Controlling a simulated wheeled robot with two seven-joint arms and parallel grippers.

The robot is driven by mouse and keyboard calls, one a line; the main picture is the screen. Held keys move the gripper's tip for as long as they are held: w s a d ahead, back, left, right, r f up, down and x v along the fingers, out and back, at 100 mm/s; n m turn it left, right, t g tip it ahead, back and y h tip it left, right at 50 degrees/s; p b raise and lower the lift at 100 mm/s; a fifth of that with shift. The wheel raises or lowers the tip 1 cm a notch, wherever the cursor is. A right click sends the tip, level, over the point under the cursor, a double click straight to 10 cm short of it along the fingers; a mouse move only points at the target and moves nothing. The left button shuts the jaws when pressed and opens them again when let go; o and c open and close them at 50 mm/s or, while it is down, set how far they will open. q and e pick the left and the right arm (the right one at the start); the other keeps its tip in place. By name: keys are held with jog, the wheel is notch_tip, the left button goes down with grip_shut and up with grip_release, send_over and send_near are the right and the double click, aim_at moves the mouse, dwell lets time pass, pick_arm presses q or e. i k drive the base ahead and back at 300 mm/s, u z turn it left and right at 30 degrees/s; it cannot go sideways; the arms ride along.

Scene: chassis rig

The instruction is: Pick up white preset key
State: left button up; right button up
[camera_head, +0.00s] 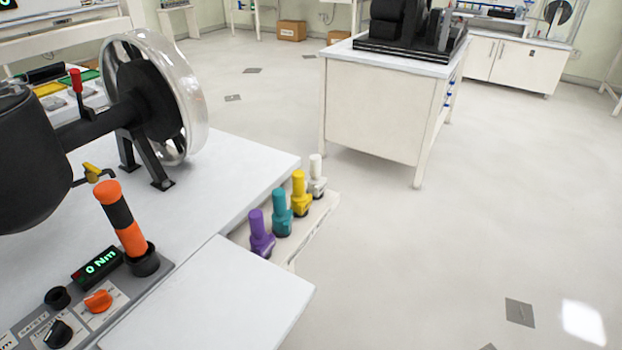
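The white preset key (317,176) stands upright at the far end of a row of keys on a narrow pale shelf at the table's right edge. A yellow key (299,194) stands beside it, then a teal key (281,213), then a purple key (260,233) nearest to me. The white key appears free, with nothing touching it from above. Neither my left nor my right gripper is in view.
An orange and black handle (123,219) stands on a grey panel with a "0 Nm" display (99,266). A wheel rig (150,100) fills the upper left. A white board (215,295) lies before the keys. Open floor (440,230) lies to the right.

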aim_at(316, 185)
jog(key=u, duration=2.1)
jog(key=k, duration=0.9)
jog(key=z, duration=0.9)
jog(key=i, duration=0.95)
